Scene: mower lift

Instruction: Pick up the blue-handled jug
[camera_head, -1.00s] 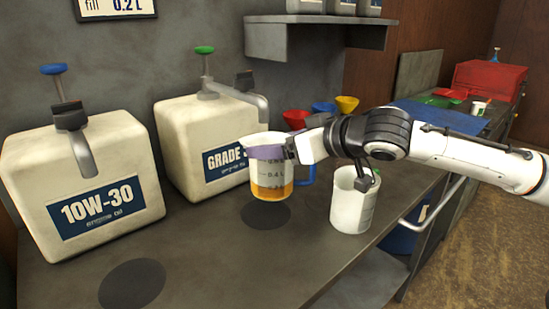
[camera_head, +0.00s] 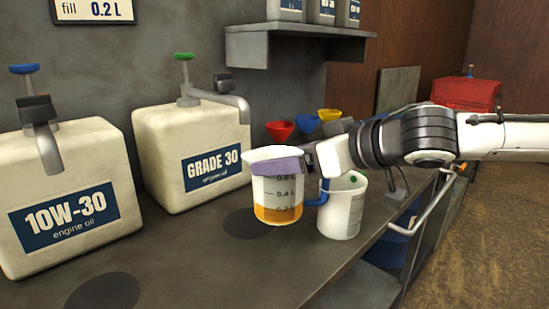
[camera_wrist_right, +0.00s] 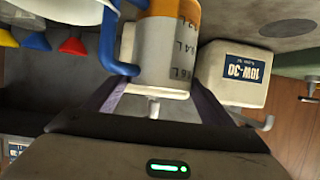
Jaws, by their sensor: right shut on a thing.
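The clear jug (camera_head: 277,200) has grey graduation marks, amber liquid at the bottom and a blue handle (camera_head: 318,194). My right gripper (camera_head: 277,164) is shut on the jug's upper part, its purple fingers on either side. The jug is upright in front of the GRADE 30 oil container. I cannot tell whether its base is clear of the bench. In the right wrist view the jug (camera_wrist_right: 168,48) appears upside down between the fingers (camera_wrist_right: 155,100), with the blue handle (camera_wrist_right: 107,40) to the left. My left gripper is not in view.
A white beaker (camera_head: 340,215) stands right of the jug, close to its handle. The GRADE 30 container (camera_head: 165,140) and 10-W30 container (camera_head: 60,165) stand left, with spouts. Coloured funnels (camera_head: 281,130) stand behind. The grey bench (camera_head: 200,265) is bare in front.

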